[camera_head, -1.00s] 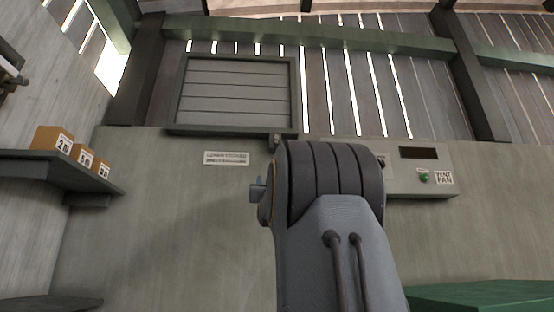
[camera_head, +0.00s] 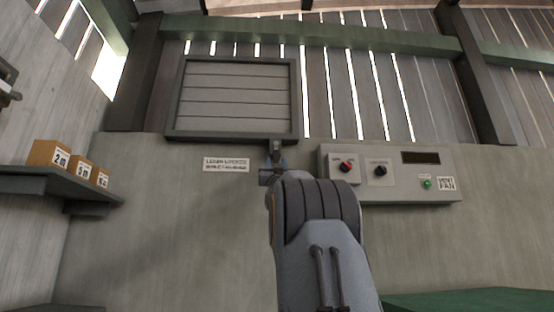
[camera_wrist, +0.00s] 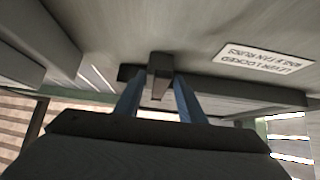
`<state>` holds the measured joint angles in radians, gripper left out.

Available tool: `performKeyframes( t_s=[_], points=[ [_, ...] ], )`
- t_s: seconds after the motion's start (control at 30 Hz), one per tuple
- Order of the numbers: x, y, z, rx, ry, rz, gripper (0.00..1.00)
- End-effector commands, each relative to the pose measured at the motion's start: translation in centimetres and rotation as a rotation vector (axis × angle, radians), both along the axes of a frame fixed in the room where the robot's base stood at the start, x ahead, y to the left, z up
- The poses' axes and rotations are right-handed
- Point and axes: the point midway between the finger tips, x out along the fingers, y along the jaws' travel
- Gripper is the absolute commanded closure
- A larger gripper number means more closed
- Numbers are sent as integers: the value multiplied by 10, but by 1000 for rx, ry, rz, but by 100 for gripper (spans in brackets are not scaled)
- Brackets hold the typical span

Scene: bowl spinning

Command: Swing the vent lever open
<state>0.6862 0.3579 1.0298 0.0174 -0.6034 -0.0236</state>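The vent (camera_head: 240,95) is a grey slatted panel in a dark frame on the wall, and its slats look closed. The vent lever (camera_head: 277,146) is a short dark stub at the frame's lower right edge. It also shows in the wrist view as a dark block (camera_wrist: 160,66) pointing towards me. My gripper (camera_head: 272,170) is just below the lever in the head view. In the wrist view its two blue fingers (camera_wrist: 159,88) are apart, one on each side of the lever. I cannot tell whether either finger touches it.
A sign (camera_head: 226,164) left of the lever reads that the lever is locked while the fan runs. A control panel (camera_head: 390,193) to the right has a red knob (camera_head: 346,166), a black knob (camera_head: 380,170), a dark display and a green button or lamp (camera_head: 427,184). Boxes (camera_head: 48,153) stand on a left shelf.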

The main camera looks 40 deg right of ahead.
Motion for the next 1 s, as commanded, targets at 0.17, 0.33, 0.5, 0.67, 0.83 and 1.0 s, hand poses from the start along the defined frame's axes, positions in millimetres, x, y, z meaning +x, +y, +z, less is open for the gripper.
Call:
performKeyframes(
  t_s=[0.17, 0.33, 0.5, 0.67, 0.83, 1.0],
  points=[
    [2, -1, 2, 1, 1, 0, 64],
    [2, -1, 1, 1, 1, 0, 64],
    [2, -1, 1, 1, 1, 0, 89],
    [2, -1, 1, 0, 1, -1, 100],
    [1, -1, 1, 3, -1, 0, 100],
    [-8, 1, 0, 23, -20, 1, 100]
  ],
)
